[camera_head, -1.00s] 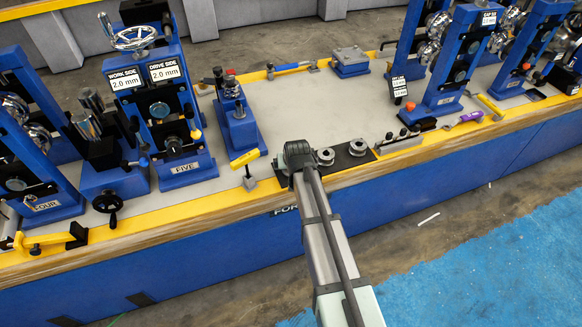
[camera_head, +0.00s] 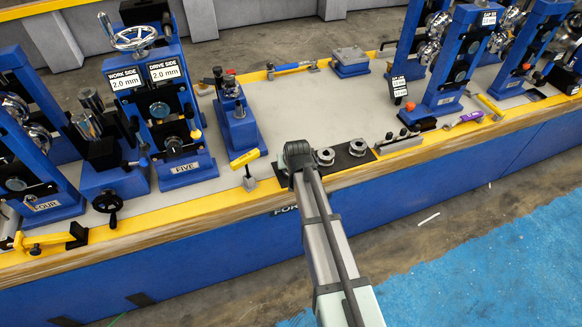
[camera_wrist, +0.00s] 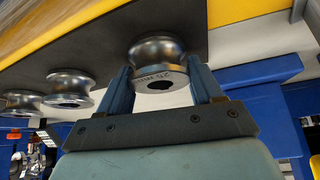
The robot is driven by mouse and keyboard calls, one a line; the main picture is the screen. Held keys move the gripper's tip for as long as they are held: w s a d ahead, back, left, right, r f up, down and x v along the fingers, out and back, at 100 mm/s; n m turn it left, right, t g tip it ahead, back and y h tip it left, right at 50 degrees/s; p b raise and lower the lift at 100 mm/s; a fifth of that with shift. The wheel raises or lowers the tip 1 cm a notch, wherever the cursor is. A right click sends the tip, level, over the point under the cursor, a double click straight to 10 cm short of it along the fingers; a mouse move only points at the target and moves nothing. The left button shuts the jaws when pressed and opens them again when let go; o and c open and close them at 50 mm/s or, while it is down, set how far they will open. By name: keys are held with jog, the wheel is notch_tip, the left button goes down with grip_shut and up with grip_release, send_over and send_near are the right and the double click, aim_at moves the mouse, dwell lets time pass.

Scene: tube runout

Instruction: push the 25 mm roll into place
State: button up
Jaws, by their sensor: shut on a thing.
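A shiny metal grooved roll (camera_wrist: 158,62) sits between the two fingers of my gripper (camera_wrist: 160,92) in the wrist view. Its end face carries upside-down lettering that looks like 25 mm, and a dark bore. My gripper is shut on this roll, a finger at each side. The roll is at or very near the dark mat; I cannot tell whether it touches. In the head view my gripper (camera_head: 297,165) is over the left end of the dark mat (camera_head: 341,160) and hides the held roll.
Two more rolls stand on the mat, a nearer one (camera_head: 325,156) and a farther one (camera_head: 357,147). A blue stand (camera_head: 238,120) and a yellow-handled tool (camera_head: 245,160) are to the left. Stand FIVE (camera_head: 165,120) is farther left. The grey bench top (camera_head: 300,105) behind is mostly clear.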

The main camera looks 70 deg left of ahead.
grip_shut()
notch_tip(320, 180, up, 10)
dwell(0.4)
jog(key=o, duration=1)
grip_release()
jog(key=shift+c, duration=0.2)
grip_shut()
